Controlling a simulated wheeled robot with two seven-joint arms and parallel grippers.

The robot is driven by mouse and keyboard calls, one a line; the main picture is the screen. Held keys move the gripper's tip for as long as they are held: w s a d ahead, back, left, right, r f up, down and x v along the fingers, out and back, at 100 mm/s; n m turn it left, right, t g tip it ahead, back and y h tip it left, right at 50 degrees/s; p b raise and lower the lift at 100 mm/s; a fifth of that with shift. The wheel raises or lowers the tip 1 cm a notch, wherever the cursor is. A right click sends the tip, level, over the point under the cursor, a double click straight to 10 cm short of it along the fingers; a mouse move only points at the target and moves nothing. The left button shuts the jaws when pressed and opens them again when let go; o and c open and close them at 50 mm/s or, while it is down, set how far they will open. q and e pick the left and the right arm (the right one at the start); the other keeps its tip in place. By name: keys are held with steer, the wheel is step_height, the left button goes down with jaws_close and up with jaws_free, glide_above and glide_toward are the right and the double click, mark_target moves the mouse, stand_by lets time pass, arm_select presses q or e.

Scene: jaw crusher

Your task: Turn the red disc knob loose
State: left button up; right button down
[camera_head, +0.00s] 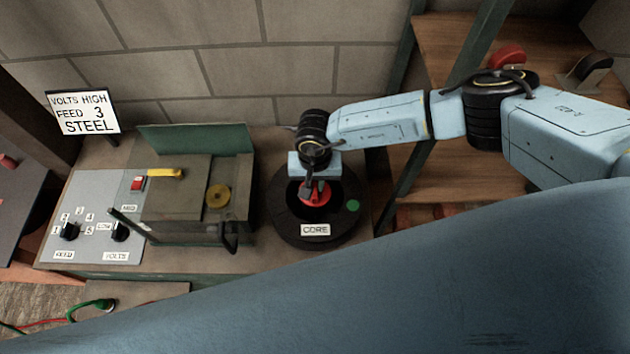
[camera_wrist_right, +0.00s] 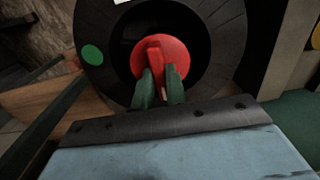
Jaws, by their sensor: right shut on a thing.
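The red disc knob (camera_head: 315,194) sits in the middle of a black round spool labelled CORE (camera_head: 290,225). In the right wrist view the red disc knob (camera_wrist_right: 176,60) shows as a round disc with a raised bar across it. My right gripper (camera_head: 309,189) reaches down over the knob, and its fingers (camera_wrist_right: 158,82) are shut on the knob's raised bar. The gripper covers part of the knob in the head view. A large blue arm surface fills the lower right of the head view; no left gripper shows.
A welder-like machine with a grey panel (camera_head: 90,190), dials and a yellow-handled lever (camera_head: 165,173) stands left of the spool on the bench. A sign (camera_head: 84,113) reads VOLTS HIGH, FEED 3, STEEL. Wooden shelves (camera_head: 455,165) stand to the right, a block wall behind.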

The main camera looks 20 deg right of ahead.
steer(key=shift+s+f+b, duration=0.1)
steer(key=shift+f+b, duration=0.05)
steer(key=shift+b, duration=0.15)
stand_by(0.6)
steer(key=shift+f+n+b, duration=0.1)
steer(key=shift+n+b, duration=0.2)
steer(key=shift+b, duration=0.05)
steer(key=shift+s+d+n+b, duration=0.1)
steer(key=shift+n+b, duration=1.5)
steer(key=shift+n, duration=0.5)
steer(key=shift+f+n+b, duration=0.1)
steer(key=shift+n+b, duration=0.65)
steer(key=shift+n, duration=0.05)
steer(key=shift+n+b, duration=1.2)
steer(key=shift+n, duration=0.3)
